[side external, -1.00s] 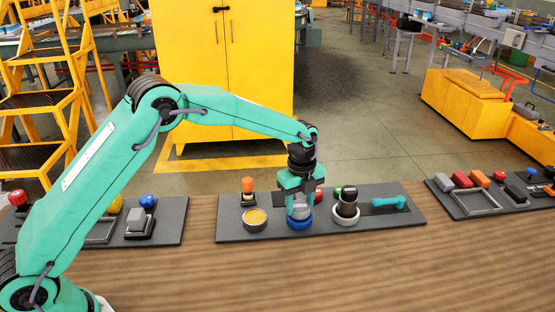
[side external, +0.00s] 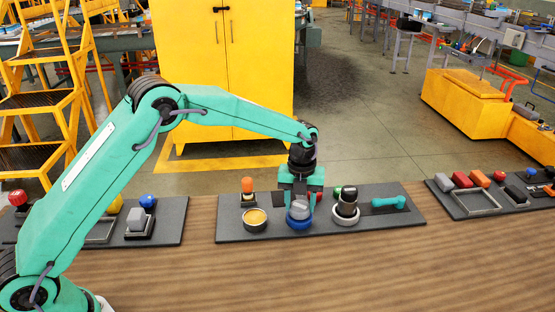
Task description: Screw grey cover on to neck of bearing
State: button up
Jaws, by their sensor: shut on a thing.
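The grey cover (side external: 299,208) sits at the blue base of the bearing (side external: 299,223), in the middle of the dark board. My gripper (side external: 300,200) points straight down from above and is shut on the grey cover. The cover looks upright and in line with the blue part. The bearing's neck is hidden under the cover, so I cannot tell how far down the cover sits.
On the same board (side external: 235,233) stand an orange-topped part (side external: 247,186), a round tan-topped part (side external: 255,219), a dark cylinder in a white ring (side external: 347,204) and a teal part (side external: 389,202). Other boards lie left and right. The wooden table front is clear.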

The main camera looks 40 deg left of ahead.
jog(key=shift+s, duration=0.25)
jog(key=m, duration=0.4)
jog(key=shift+a, duration=0.1)
jog(key=shift+m, duration=1.6)
jog(key=o, duration=1)
jog(key=shift+w, duration=0.1)
jog(key=shift+c, duration=0.5)
